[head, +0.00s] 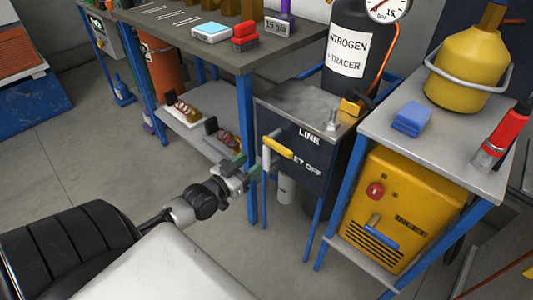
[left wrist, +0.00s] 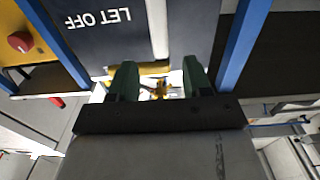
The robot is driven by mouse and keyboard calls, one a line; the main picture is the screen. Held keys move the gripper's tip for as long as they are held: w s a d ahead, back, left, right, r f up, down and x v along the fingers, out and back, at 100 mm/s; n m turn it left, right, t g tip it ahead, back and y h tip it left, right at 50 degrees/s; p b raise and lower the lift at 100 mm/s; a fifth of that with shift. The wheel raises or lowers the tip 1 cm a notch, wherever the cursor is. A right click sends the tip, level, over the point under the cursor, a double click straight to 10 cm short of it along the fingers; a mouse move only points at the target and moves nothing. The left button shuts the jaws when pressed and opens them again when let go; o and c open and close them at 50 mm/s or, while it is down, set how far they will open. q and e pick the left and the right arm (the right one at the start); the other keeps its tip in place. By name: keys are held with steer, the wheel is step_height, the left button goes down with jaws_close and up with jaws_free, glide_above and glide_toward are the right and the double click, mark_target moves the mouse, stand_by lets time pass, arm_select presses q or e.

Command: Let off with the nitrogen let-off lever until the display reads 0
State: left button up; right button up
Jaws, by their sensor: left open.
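My left gripper (head: 246,168), with green fingertips, is just below and left of the lever. In the left wrist view the gripper (left wrist: 160,80) is open, its two fingers apart, with the yellow lever (left wrist: 153,69) ahead between them; contact cannot be told. A small display (head: 96,23) on a grey box shows at the upper left, too small to read surely. My right gripper is out of view.
The panel hangs on a blue-legged stand beside a black nitrogen cylinder (head: 355,55) with a round gauge (head: 388,8). A workbench (head: 200,48) stands left of it. A yellow machine (head: 392,205) sits under the right table (head: 450,165).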

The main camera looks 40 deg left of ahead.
mark_target(265, 153)
arm_select(q)
steer(key=w, duration=0.2)
steer(key=w+b, duration=0.1)
steer(key=w, duration=0.4)
steer(key=shift+w+d, duration=0.25)
jaws_close()
